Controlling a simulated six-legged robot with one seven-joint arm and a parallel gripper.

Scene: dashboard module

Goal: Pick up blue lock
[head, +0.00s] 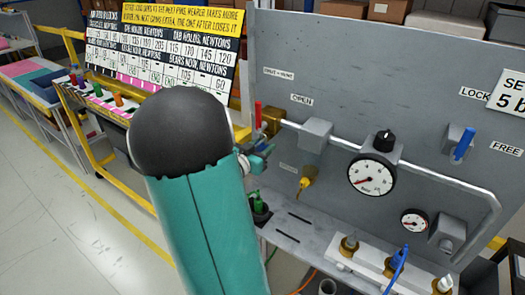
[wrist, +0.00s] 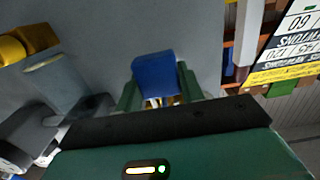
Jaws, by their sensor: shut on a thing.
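A blue block-shaped piece, which I take for the blue lock (wrist: 155,72), sits between the two green fingers of my gripper (wrist: 157,82) in the wrist view. The fingers are closed on its sides, and its lower end is partly hidden by the gripper body. In the head view my gripper (head: 258,158) is in front of the left part of the grey panel (head: 345,75), mostly hidden behind my arm. I cannot tell from these frames whether the blue piece touches the panel.
The panel carries a large gauge (head: 372,175), a blue lever (head: 464,144) by the LOCK and FREE labels, a pipe and a yellow fitting (head: 307,180). A grey ledge (head: 300,225) runs below. A sign board (head: 160,50) stands left; open floor lies farther left.

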